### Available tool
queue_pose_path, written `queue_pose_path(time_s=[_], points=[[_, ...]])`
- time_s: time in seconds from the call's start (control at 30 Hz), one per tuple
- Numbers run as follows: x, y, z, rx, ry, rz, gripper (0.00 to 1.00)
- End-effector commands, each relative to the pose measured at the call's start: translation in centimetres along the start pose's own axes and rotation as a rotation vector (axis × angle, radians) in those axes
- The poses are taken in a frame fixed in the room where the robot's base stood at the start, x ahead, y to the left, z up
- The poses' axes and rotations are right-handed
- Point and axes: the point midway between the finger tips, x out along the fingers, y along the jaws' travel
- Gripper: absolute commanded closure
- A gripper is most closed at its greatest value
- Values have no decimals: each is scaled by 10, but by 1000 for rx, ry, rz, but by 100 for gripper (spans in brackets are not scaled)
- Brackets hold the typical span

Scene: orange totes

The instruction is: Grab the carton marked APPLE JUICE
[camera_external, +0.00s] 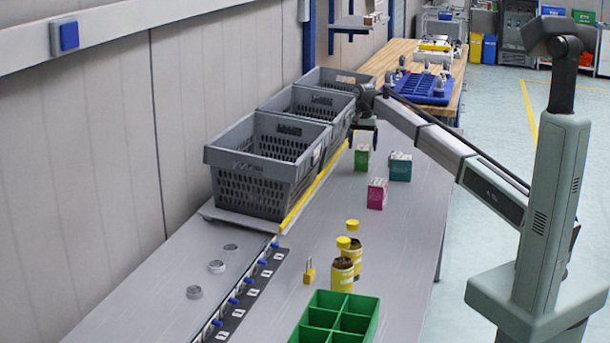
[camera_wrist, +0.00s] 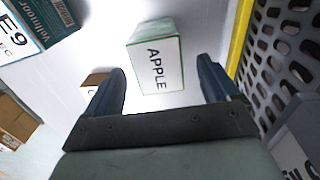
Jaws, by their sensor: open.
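A white and green carton (camera_wrist: 155,64) marked APPLE lies between and beyond my gripper's fingertips in the wrist view. In the external view the green and white carton (camera_external: 362,158) stands on the grey table, just below my gripper (camera_external: 364,140). My gripper (camera_wrist: 163,88) is open, its two dark fingers spread wide with nothing between their tips. Any further word on the carton's label is not readable.
A teal carton (camera_external: 400,167) and a magenta carton (camera_external: 377,194) stand nearby on the right. Grey perforated totes (camera_external: 265,165) line the wall on the left, behind a yellow strip (camera_external: 315,187). Brown bottles with yellow caps (camera_external: 342,272), a padlock (camera_external: 309,272) and a green divided tray (camera_external: 365,303) stand nearer the front.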

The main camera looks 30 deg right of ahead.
Motion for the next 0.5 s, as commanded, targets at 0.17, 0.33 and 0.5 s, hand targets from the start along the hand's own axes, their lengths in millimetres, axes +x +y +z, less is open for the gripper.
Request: queue_pose_path(time_s=[0.17, 0.33, 0.5], points=[[10, 0, 0, 0, 0, 0, 12], [23, 1, 3, 0, -1, 1, 12], [46, 2, 5, 0, -1, 1, 12]])
